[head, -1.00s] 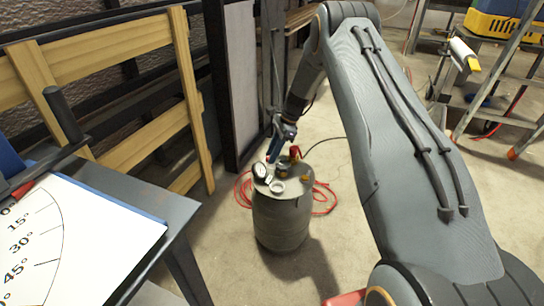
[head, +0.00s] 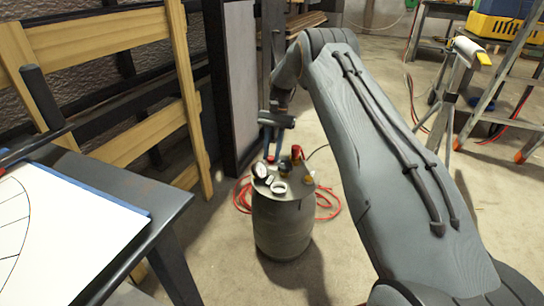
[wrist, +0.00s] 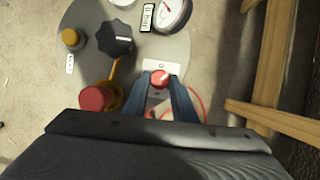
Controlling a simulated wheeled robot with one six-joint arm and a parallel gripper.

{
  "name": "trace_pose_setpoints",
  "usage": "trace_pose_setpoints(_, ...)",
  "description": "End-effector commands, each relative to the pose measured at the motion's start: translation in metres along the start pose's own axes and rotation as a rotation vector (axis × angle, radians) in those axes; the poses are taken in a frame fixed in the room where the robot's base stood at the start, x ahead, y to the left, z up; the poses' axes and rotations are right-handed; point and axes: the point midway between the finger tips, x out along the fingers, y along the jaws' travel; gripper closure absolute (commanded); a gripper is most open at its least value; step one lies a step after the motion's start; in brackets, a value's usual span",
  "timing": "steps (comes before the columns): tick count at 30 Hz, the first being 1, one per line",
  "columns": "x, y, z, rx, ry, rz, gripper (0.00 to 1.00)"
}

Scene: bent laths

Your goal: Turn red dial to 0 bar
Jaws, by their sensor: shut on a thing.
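The small red dial (wrist: 160,79) has a pale mark and sits at a white plate (wrist: 162,66) near the edge of a grey round top. In the wrist view my gripper (wrist: 160,80) has a blue finger on each side of this dial and is shut on it.
The grey drum (head: 283,228) stands on the concrete floor with a red hose (head: 326,208) around it. Its top also bears a black knob (wrist: 116,40), a yellow knob (wrist: 72,38) and a larger red knob (wrist: 97,98). A wooden frame (head: 187,95) and a table (head: 165,205) stand left.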

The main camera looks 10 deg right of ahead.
Motion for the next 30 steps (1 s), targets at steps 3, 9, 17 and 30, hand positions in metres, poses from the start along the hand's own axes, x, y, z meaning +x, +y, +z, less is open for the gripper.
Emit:
trace_pose_setpoints(3,0.0015,-0.0018,-0.0016,-0.102,0.002,0.043,0.98)
trace_pose_setpoints(9,0.0012,-0.0038,-0.0007,-0.277,0.002,0.115,0.98)
trace_pose_setpoints(17,0.0010,-0.0052,0.0009,-0.484,0.001,0.202,0.98)
trace_pose_setpoints(30,0.0012,-0.0066,0.0023,-0.690,0.001,0.286,0.98)
